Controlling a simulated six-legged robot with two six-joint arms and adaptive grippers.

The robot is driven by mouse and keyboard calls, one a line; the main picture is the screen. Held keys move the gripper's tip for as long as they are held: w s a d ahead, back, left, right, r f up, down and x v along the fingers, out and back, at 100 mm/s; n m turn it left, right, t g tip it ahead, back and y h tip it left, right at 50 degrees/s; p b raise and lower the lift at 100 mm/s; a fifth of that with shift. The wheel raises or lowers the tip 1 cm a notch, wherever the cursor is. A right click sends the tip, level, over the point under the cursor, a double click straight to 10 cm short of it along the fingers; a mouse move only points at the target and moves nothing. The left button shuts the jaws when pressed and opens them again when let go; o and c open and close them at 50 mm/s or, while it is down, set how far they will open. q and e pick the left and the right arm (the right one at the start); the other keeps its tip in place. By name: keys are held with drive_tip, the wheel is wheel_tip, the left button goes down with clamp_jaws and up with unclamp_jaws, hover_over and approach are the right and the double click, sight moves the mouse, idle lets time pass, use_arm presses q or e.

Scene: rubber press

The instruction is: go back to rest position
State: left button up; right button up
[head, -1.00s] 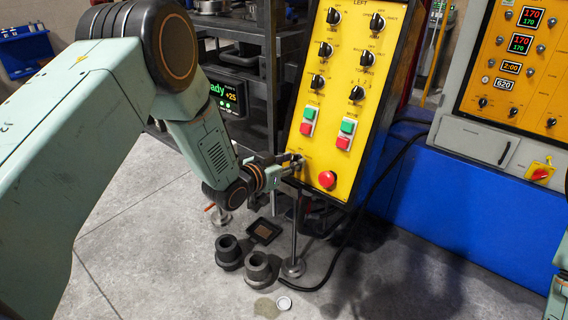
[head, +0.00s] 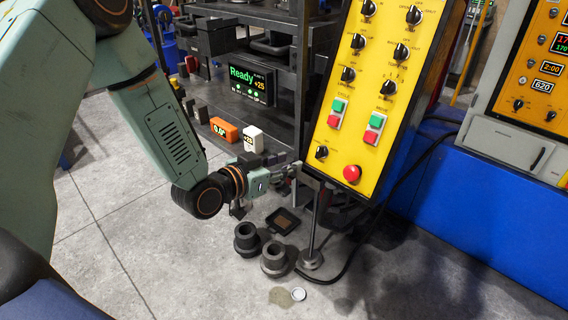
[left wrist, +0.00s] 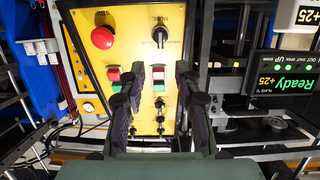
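My left gripper (head: 290,172) is beside the lower left edge of the yellow control panel (head: 372,90) in the head view. In the left wrist view its two dark fingers (left wrist: 146,92) stand apart with nothing between them, and the panel (left wrist: 188,22) lies beyond them. The panel's lower left knob (head: 321,152) is clear of the fingers; it also shows in the left wrist view (left wrist: 160,37). A red stop button (head: 352,174) sits to the right of that knob. My right gripper is not in view.
A shelf rack with a green "Ready" display (head: 249,86) stands behind my left arm. Two dark ring-shaped parts (head: 247,238) and a small black tray (head: 283,221) are on the floor below the gripper. A thin stand (head: 313,235) supports the panel. A black cable (head: 345,245) runs beside it.

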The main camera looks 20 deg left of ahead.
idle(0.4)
use_arm(q)
drive_tip(key=s+f+n+g+y+b, duration=0.4)
drive_tip(key=s+f+g+b, duration=0.6)
drive_tip(key=s+f, duration=2.3)
drive_tip(key=s+g+y, duration=0.1)
drive_tip(key=s+g, duration=0.2)
drive_tip(key=g, duration=0.1)
drive_tip(key=shift+s+d+f+b, duration=0.15)
drive_tip(key=shift+s+f+b, duration=0.05)
drive_tip(key=shift+s+b, duration=0.15)
